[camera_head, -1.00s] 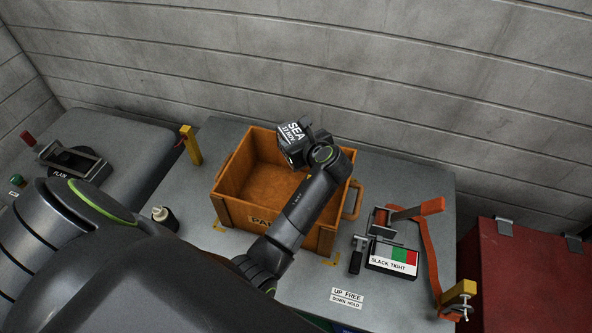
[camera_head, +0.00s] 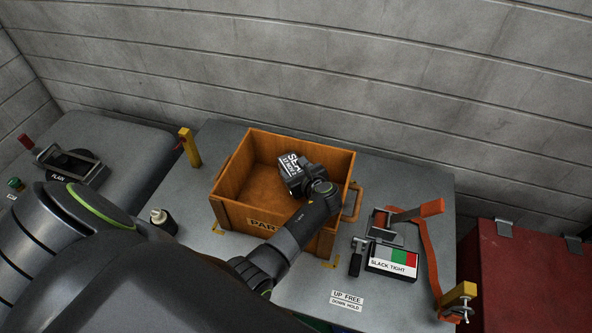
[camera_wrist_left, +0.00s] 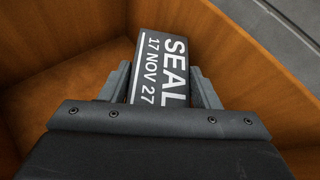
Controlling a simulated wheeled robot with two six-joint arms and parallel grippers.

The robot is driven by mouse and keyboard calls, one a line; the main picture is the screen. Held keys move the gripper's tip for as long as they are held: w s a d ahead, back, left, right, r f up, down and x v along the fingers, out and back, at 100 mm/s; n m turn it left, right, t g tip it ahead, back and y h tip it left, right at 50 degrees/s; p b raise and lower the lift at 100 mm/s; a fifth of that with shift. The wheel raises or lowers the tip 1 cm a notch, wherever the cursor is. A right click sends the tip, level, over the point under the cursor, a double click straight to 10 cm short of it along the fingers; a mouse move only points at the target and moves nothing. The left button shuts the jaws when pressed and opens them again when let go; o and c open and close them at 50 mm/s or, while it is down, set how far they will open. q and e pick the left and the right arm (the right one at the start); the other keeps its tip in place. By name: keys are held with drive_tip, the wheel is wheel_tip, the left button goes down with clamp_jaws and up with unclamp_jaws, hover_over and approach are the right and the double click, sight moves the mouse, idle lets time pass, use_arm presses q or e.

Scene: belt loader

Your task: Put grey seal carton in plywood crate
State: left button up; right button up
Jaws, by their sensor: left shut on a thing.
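The grey seal carton (camera_head: 292,172) has white "SEAL 17 NOV 27" lettering, and it also shows in the left wrist view (camera_wrist_left: 166,68). My left gripper (camera_head: 303,179) is shut on it, with a finger on each side of the carton in the left wrist view (camera_wrist_left: 163,88). The plywood crate (camera_head: 232,214) is an open orange-brown box on the grey table. The carton is inside the crate's opening, toward its right side, tilted in the head view. Whether its underside touches the crate floor is hidden. My right gripper does not show.
A ratchet device with a "SLACK TIGHT" label (camera_head: 392,262) and an orange strap (camera_head: 428,250) lie right of the crate. A yellow post (camera_head: 190,147) stands at the back left. A red chest (camera_head: 530,270) is far right.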

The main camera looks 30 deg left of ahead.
use_arm(q)
drive_tip(key=shift+f+b, duration=0.35)
drive_tip(key=shift+f, duration=0.2)
drive_tip(key=o, duration=1.2)
drive_tip(key=shift+s+f, duration=0.1)
drive_tip(key=shift+s, duration=0.05)
